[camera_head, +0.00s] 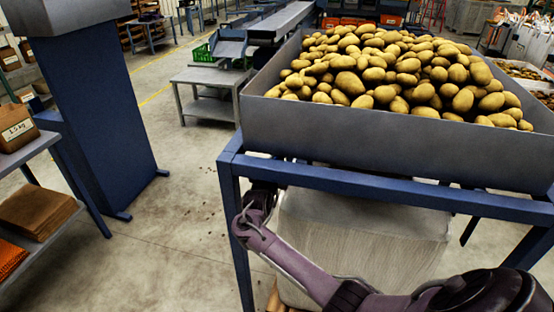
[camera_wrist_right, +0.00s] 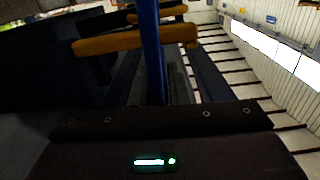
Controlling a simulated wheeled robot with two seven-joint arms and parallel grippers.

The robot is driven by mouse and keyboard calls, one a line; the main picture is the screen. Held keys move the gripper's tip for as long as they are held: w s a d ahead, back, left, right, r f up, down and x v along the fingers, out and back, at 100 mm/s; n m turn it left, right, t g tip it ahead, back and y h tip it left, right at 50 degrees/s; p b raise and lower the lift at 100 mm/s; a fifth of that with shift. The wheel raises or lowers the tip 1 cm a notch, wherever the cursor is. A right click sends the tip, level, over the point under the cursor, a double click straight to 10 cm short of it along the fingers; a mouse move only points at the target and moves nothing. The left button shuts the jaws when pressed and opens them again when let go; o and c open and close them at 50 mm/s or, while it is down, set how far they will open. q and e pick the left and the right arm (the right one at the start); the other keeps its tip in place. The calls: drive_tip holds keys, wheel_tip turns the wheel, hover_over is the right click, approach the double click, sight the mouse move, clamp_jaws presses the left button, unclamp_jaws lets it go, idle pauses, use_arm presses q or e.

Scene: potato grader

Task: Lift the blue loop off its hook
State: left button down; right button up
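I cannot pick out the blue loop or its hook for certain. In the right wrist view an upright blue strip (camera_wrist_right: 152,55) stands in the middle, and an orange-brown bar (camera_wrist_right: 118,42) crosses it, with another bar (camera_wrist_right: 160,13) above. I cannot tell whether the strip is the loop or a post. My purple right arm reaches from the lower right of the head view to the blue stand's near corner post; its gripper is hidden there. Its dark housing fills the bottom of the wrist view; its fingers are too dark to read. My left gripper is out of view.
A grey hopper (camera_head: 390,146) full of potatoes (camera_head: 400,72) sits on a blue stand (camera_head: 390,191). A whitish bin or bag (camera_head: 360,235) is under it. A blue column (camera_head: 95,110) and a shelf (camera_head: 35,150) stand left. Concrete floor between them is open.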

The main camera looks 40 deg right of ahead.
drive_tip(key=shift+c, duration=1.1)
clamp_jaws()
